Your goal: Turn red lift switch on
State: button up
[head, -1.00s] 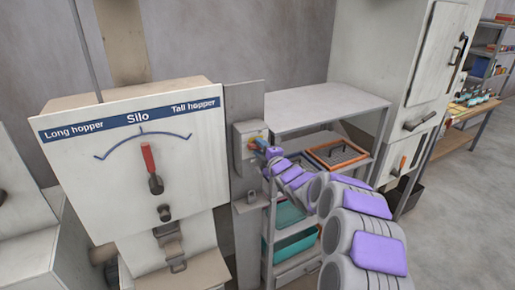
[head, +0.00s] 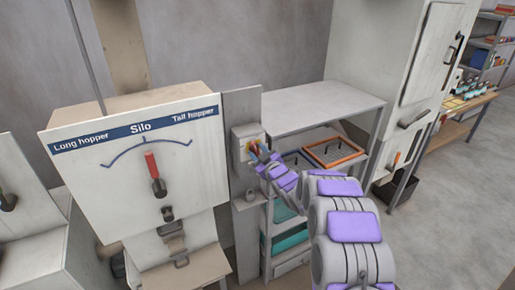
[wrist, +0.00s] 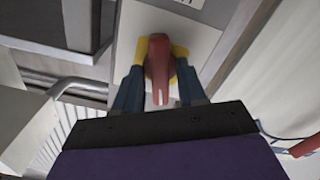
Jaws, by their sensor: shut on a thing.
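The red lift switch (wrist: 158,62) is a red handle in front of a pale switch box, seen in the wrist view. In the head view the pale switch box (head: 239,147) is mounted on a grey post right of the silo panel. My gripper (wrist: 159,72) has blue fingers with yellow tips, one on each side of the red handle, and is shut on it. In the head view my gripper (head: 257,152) is at the box front, and the red handle is mostly hidden there.
The silo panel (head: 90,180) with a red lever (head: 153,165) pointing up stands at left. A metal rack (head: 320,100) with trays and bins stands behind my arm. A tall pale cabinet (head: 385,60) is to its right. Floor is open at far right.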

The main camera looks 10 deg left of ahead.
jog(key=m+p, duration=0.2)
jog(key=m, duration=0.1)
jog(key=m+p, duration=0.1)
jog(key=shift+f+m, duration=0.25)
jog(key=shift+m, duration=0.45)
jog(key=shift+r+p, duration=0.2)
jog(key=shift+p, duration=0.1)
jog(key=o, duration=0.6)
jog(key=shift+w, duration=0.1)
jog(key=shift+o, duration=0.5)
jog(key=shift+w+a+f, duration=0.1)
jog(key=shift+w+f, duration=0.05)
jog(key=shift+s, duration=0.2)
